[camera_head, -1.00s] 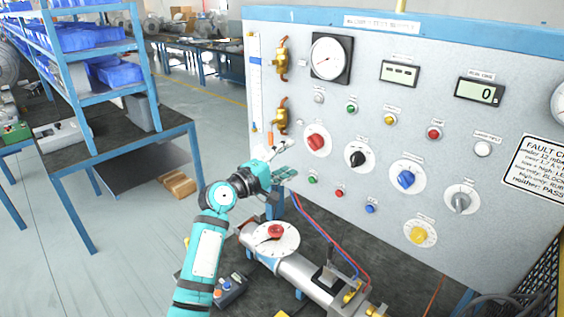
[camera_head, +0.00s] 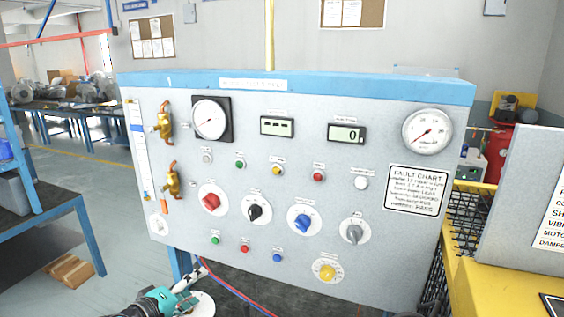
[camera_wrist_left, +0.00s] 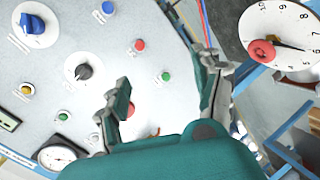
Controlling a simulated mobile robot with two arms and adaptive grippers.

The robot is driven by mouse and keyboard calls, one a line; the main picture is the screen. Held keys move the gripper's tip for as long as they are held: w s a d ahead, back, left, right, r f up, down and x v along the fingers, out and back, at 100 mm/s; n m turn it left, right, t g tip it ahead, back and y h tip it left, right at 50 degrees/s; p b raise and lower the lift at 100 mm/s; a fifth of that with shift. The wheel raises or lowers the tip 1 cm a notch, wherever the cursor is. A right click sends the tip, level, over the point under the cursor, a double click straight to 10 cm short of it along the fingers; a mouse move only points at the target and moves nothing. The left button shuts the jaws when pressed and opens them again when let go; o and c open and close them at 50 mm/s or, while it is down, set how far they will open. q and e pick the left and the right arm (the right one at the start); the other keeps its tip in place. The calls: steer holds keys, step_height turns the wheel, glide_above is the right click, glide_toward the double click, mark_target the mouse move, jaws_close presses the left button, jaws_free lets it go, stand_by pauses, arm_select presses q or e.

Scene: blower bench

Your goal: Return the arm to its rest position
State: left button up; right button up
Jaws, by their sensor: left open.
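My left gripper (camera_head: 183,288) shows at the bottom edge of the head view, teal with grey fingers, in front of the panel's lower left. Most of its arm is out of frame. In the left wrist view, its two fingers (camera_wrist_left: 166,75) are spread apart with nothing between them. The grey test panel (camera_head: 290,165) stands behind it, with a red knob (camera_head: 211,200), a black knob (camera_head: 255,210) and a blue knob (camera_head: 302,223). A white dial disc (camera_head: 204,306) is partly hidden beside the gripper. My right gripper is not in view.
The numbered dial with a red hub (camera_wrist_left: 262,52) is close to one finger in the wrist view. Brass valves (camera_head: 164,122) stick out at the panel's left. A yellow structure (camera_head: 468,270) stands at the right. Open floor (camera_head: 110,200) lies left.

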arm_select(q)
steer(key=s+d+f+m+g+y, duration=0.25)
steer(key=s+f+m+g, duration=0.3)
steer(key=s+f, duration=0.8)
steer(key=s+f+m+g+y, duration=0.2)
steer(key=s+m+g+y, duration=0.3)
steer(key=s, duration=1.5)
step_height(320, 180, down, 34)
steer(key=s+m+h+b, duration=0.1)
steer(key=s+h+b, duration=0.1)
steer(key=b, duration=0.5)
steer(key=s+a+f+b, duration=0.1)
steer(key=s+f+b, duration=0.1)
steer(key=s+f, duration=0.6)
steer(key=s+a+f+g+b, duration=0.1)
steer(key=s+a+f+b, duration=0.1)
steer(key=s+f, duration=0.6)
step_height(320, 180, down, 5)
steer(key=shift+s+a+f+b, duration=0.25)
steer(key=shift+s+b, duration=0.1)
steer(key=shift+b, duration=0.5)
steer(key=shift+g, duration=0.25)
